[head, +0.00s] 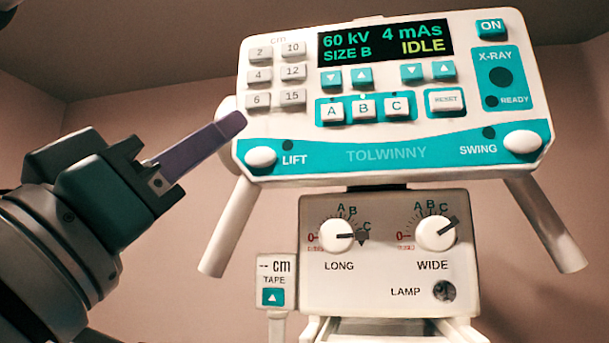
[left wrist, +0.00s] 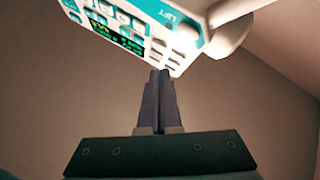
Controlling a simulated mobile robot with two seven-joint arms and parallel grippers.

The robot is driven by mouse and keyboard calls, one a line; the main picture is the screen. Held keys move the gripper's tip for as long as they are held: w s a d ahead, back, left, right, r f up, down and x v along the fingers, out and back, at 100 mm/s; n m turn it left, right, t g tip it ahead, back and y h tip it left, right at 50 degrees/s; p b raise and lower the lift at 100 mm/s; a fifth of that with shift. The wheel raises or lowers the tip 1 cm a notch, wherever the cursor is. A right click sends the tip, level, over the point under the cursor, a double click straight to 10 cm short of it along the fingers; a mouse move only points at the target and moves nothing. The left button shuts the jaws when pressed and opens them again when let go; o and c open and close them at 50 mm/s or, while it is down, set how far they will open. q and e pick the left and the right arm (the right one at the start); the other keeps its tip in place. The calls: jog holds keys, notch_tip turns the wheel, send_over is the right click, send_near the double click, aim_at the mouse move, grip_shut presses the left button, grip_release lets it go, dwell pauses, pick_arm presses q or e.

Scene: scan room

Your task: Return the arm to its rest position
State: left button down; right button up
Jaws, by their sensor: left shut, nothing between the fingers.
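My left gripper (head: 236,122) comes in from the left in the head view, its purple fingers shut with nothing between them. Its tips are close to the left edge of the white and teal control panel (head: 375,157), just below the 6 button (head: 257,101); whether they touch the panel I cannot tell. In the left wrist view the shut fingers (left wrist: 159,75) point up toward the panel's edge (left wrist: 180,70). The panel's display reads 60 kV, 4 mAs, SIZE B and IDLE. My right gripper is in neither view.
Below the panel is a white box with the LONG knob (head: 336,236) and the WIDE knob (head: 436,233). A small TAPE unit (head: 275,290) stands at its left. White handles (head: 228,228) slant down from the panel's lower corners.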

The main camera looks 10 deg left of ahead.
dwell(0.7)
pick_arm(q)
notch_tip(320, 180, down, 20)
jog(key=m+g+y+p, duration=0.2)
jog(key=g+y+p, duration=0.2)
jog(key=g, duration=0.7)
jog(key=s+a+f+g+y+p, duration=0.1)
jog(key=s+a+f+g+y, duration=0.1)
jog(key=s+f+g, duration=0.3)
jog(key=s+a+f+g+y+p, duration=0.2)
jog(key=s+a+f+g, duration=0.2)
jog(key=s+f, duration=0.5)
jog(key=s+g, duration=0.1)
jog(key=s, duration=0.3)
jog(key=shift+s+a+f+y, duration=0.2)
jog(key=shift+s+a+y, duration=0.05)
jog(key=shift+a+y, duration=0.15)
